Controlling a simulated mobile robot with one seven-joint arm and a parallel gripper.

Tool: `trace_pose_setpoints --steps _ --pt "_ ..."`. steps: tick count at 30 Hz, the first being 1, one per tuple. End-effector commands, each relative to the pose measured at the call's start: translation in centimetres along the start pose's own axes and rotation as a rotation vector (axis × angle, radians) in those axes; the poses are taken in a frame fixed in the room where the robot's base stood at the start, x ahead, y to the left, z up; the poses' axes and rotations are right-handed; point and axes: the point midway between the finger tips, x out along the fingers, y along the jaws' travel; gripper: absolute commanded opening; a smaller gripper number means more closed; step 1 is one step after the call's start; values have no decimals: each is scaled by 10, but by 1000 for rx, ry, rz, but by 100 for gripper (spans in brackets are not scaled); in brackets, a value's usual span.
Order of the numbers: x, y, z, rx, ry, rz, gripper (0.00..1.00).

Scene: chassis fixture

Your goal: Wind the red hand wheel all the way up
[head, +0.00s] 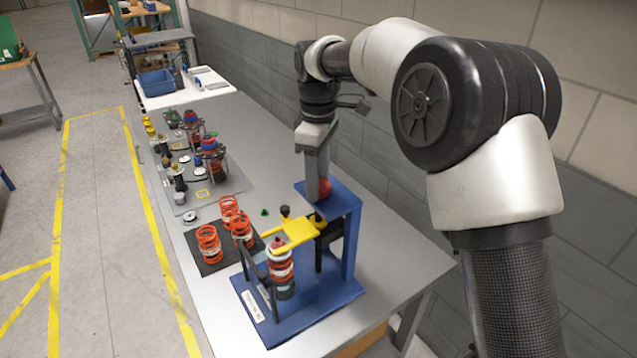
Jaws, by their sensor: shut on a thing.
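Only part of the wheel shows as a small red shape. My gripper (318,188) points down from above and is shut on the hand wheel; its fingertips are partly hidden. A yellow forked arm (292,233) reaches left from the fixture, over a red spring unit (281,262) that stands upright on the blue base (315,303). I cannot tell whether the yellow arm touches the spring.
Several orange springs (208,244) stand on a dark mat (210,262) left of the fixture. More spring units (212,158) and small parts lie farther back. A blue bin (157,82) sits at the far end. The wall runs close along the table's right side.

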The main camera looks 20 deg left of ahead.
Motion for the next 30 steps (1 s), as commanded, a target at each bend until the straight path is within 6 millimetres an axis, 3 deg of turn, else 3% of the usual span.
trace_pose_setpoints --steps 7,30 --pt "2 -1 1 -88 -2 -4 20" --pt "2 0 1 -1072 0 -5 20"
